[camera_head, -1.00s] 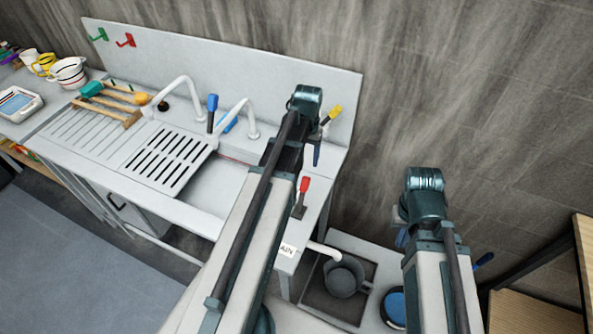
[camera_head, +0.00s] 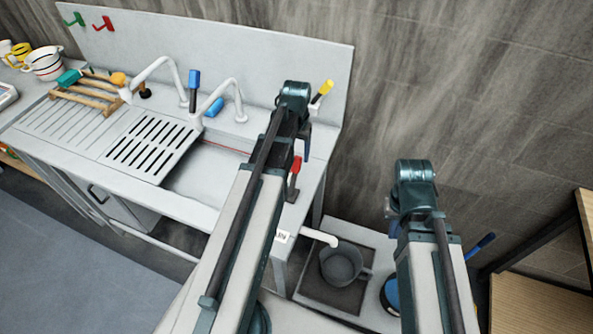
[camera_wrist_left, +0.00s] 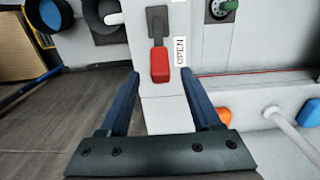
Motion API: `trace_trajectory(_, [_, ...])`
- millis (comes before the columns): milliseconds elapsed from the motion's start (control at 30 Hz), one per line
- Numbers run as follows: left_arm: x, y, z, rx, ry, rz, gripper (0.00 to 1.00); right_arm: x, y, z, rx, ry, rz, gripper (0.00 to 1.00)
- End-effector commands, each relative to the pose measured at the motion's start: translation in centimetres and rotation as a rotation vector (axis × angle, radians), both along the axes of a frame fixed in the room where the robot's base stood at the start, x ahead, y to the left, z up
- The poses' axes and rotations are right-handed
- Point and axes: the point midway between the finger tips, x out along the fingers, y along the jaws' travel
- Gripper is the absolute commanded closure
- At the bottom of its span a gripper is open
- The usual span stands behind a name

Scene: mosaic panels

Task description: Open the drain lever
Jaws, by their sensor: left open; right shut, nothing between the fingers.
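The drain lever has a red handle (camera_head: 296,165) and a dark base. It stands on the right end of the sink counter, beside my left arm. In the left wrist view the red handle (camera_wrist_left: 160,65) lies straight ahead, beside an OPEN label (camera_wrist_left: 180,52). My left gripper (camera_wrist_left: 160,73) is open, its fingers on either side of the handle in that view. I cannot tell whether they touch it. In the head view my left gripper (camera_head: 305,147) is partly hidden by its arm. My right gripper (camera_head: 391,213) is shut and empty, mostly hidden behind its wrist.
A grey pot (camera_head: 341,263) sits under a white spout (camera_head: 321,236) right of the counter. A yellow-handled lever (camera_head: 322,91) and blue-handled taps (camera_head: 194,80) stand at the back. A wooden shelf (camera_head: 535,305) is at the right. Floor is free at the left.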

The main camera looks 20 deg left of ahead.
Motion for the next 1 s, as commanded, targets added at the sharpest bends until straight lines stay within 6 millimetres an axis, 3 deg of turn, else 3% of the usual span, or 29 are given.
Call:
trace_trajectory(33, [0.0,0.0,-1.5,0.0,0.0,0.0,0.35,0.0,0.0,-1.5,0.0,0.0,0.001,1.0])
trace_trajectory(300, [0.0,0.0,-4.9,0.0,0.0,0.0,0.35,0.0,0.0,-4.9,-0.001,0.0,0.002,1.0])
trace_trajectory(733, [0.0,0.0,-5.4,0.0,0.0,0.0,0.35,0.0,0.0,-5.4,-0.001,0.0,0.001,1.0])
trace_trajectory(1000, [0.0,0.0,-5.4,0.0,0.0,0.0,0.84,0.0,0.0,-5.4,-0.001,0.0,0.001,1.0])
